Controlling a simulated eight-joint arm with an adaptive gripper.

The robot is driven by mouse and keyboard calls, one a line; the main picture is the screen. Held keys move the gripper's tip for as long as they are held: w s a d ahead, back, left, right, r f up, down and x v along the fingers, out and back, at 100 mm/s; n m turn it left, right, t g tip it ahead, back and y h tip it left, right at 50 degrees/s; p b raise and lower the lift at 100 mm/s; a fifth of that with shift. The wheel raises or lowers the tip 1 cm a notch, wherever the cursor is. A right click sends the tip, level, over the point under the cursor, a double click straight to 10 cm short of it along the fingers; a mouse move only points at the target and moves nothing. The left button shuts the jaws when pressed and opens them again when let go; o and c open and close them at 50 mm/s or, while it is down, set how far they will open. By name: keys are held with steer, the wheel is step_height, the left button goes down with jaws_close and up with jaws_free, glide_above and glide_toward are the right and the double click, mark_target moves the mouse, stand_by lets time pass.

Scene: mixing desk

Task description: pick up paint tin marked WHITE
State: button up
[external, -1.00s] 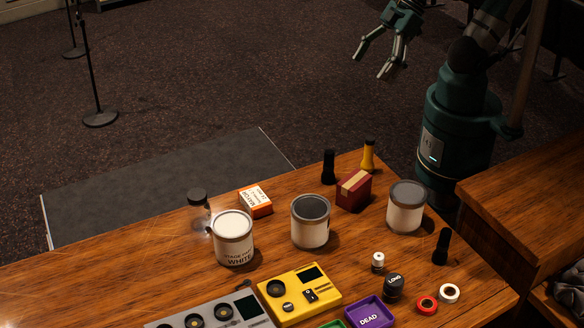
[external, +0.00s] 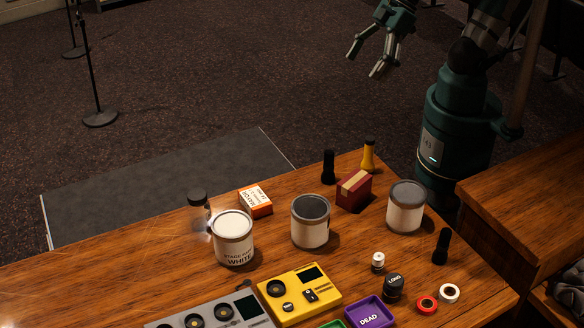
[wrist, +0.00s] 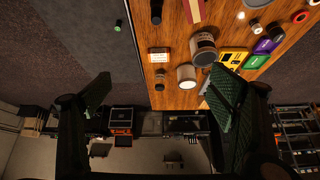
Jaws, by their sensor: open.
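The paint tin marked WHITE (external: 233,240) stands upright on the wooden desk, with a white top and a pale label. It also shows in the wrist view as a round tin with a white top (wrist: 187,76). My gripper (external: 365,64) is open and empty. It hangs high beyond the back edge of the desk, well to the right of the tin in the external view. In the wrist view its two fingers (wrist: 168,93) are spread wide, with the tin showing between them.
Two grey-topped tins (external: 310,221) (external: 406,207) stand right of the white one. A jar with a dark lid (external: 198,204) and an orange-white box (external: 255,201) are close behind it. A yellow device (external: 299,294) and a grey mixer (external: 213,315) lie in front. A maroon box (external: 353,190) stands further right.

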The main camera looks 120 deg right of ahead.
steer(key=w+a+r+m+g+b, duration=0.1)
steer(key=w+a+m, duration=0.1)
steer(key=w, duration=1.3)
steer(key=m+g+h+b, duration=0.2)
steer(key=m, duration=0.3)
glide_toward(232, 224)
steer(key=s+d+r, duration=0.6)
steer(key=d, duration=0.1)
steer(key=shift+m+g+h, duration=0.4)
steer(key=shift+m+h, duration=0.1)
steer(key=shift+m, duration=0.4)
steer(key=w+a+f, duration=0.1)
steer(key=w+f, duration=0.1)
steer(key=f, duration=0.2)
steer(key=w+a+f, duration=0.2)
steer(key=w+f, duration=0.1)
steer(key=f, duration=0.1)
steer(key=w+a+f, duration=0.2)
steer(key=w+f, duration=0.1)
steer(key=f, duration=0.2)
steer(key=shift+w+a+b, duration=0.15)
steer(key=shift+w+b, duration=0.1)
steer(key=shift+b, duration=0.15)
steer(key=shift+w+a+f, duration=0.15)
steer(key=shift+w+f, duration=0.05)
steer(key=shift+f, duration=0.2)
steer(key=shift+x, duration=1.25)
steer(key=shift+f, duration=0.1)
steer(key=shift+b+x, duration=0.3)
steer(key=shift+x, duration=2.25)
